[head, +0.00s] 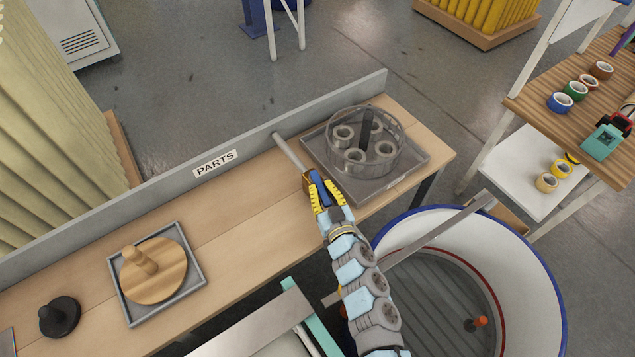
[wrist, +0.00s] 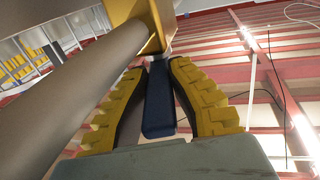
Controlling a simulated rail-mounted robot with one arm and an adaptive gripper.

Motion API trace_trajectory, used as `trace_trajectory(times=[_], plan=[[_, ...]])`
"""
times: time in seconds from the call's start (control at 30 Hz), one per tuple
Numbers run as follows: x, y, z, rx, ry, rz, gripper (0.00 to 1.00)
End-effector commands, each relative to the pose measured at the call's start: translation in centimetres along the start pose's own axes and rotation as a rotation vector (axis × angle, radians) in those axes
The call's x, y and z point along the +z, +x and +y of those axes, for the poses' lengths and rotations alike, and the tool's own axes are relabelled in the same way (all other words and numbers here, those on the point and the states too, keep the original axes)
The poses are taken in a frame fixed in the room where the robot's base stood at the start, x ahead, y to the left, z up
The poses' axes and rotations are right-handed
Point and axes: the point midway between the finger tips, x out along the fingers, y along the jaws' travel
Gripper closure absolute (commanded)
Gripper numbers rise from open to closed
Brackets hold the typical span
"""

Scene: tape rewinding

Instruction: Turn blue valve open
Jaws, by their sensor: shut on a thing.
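The blue valve handle (head: 318,187) is at the end of a grey pipe (head: 291,153) that runs beside the bench's right part. A brass-coloured valve body (head: 306,183) joins handle and pipe. In the wrist view the dark blue handle (wrist: 158,103) stands between my yellow ridged fingers, below the brass body (wrist: 143,25), and the thick pipe (wrist: 60,95) passes on the left. My gripper (head: 322,192) is shut on the handle; it also shows in the wrist view (wrist: 155,72). Part of the handle is hidden by the fingers.
A clear round container (head: 396,155) with grey rolls stands in a grey tray (head: 428,158) just right of the valve. A wooden disc with a peg (head: 155,280) lies in a tray at left. A large white round bin (head: 535,275) is at lower right.

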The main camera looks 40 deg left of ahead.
Motion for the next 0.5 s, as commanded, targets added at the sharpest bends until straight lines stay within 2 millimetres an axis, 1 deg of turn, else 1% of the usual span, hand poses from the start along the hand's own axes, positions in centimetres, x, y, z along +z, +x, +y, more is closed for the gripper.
trace_trajectory(times=[0.03,0.17,0.2,0.27,0.3,0.5], plan=[[-0.57,0.16,-0.13,-0.005,0.0,0.01,1.0],[-0.62,0.2,-0.16,-0.006,0.0,0.01,1.0],[-0.62,0.21,-0.16,-0.006,-0.001,0.01,0.78],[-0.61,0.21,-0.16,-0.005,0.0,0.01,0.61],[-0.56,0.2,-0.15,-0.005,0.0,0.009,0.5],[-0.4,0.17,-0.13,-0.004,0.0,0.007,0.5]])
